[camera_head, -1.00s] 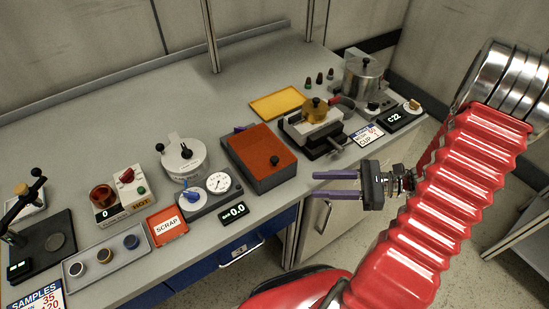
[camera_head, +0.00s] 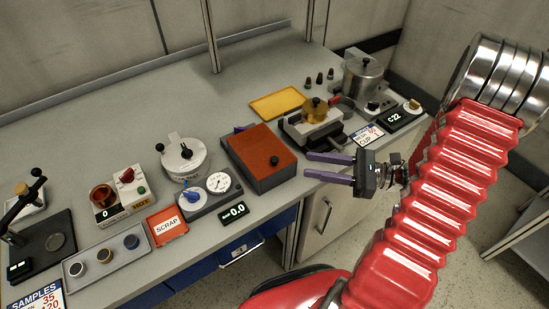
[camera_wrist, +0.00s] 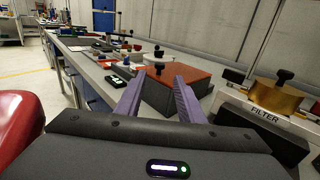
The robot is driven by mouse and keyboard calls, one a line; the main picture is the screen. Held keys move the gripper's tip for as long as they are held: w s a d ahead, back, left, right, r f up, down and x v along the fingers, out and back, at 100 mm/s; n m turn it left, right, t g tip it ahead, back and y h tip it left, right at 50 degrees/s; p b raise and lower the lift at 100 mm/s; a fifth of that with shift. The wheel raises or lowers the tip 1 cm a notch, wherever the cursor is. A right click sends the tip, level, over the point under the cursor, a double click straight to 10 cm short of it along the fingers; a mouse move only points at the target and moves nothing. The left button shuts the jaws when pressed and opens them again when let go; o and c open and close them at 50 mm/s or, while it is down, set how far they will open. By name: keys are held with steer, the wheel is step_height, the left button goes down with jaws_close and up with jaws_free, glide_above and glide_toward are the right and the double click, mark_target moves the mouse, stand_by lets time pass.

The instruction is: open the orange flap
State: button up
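The orange flap (camera_head: 258,148) is the flat orange-brown lid of a dark grey box (camera_head: 272,182) near the bench's front edge. It lies closed, with a dark round knob (camera_head: 274,160) near its front right corner. In the wrist view the flap (camera_wrist: 188,78) is straight ahead, with its knob (camera_wrist: 158,70) between the fingers in the picture. My gripper (camera_head: 308,167) is open and empty, with two purple fingers apart. It is just right of the box, pointing at it, and appears not to touch it. The fingers also show in the wrist view (camera_wrist: 158,92).
A filter unit with a brass cap (camera_head: 315,108) stands behind and right of the box. A dial gauge (camera_head: 218,183) and a white round pot (camera_head: 183,156) are to its left. A yellow tray (camera_head: 277,104) lies behind. The bench's front edge is close below my gripper.

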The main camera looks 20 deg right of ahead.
mark_target(275, 158)
steer(key=x, duration=1.1)
steer(key=shift+a, duration=0.2)
jaws_close()
stand_by(0.5)
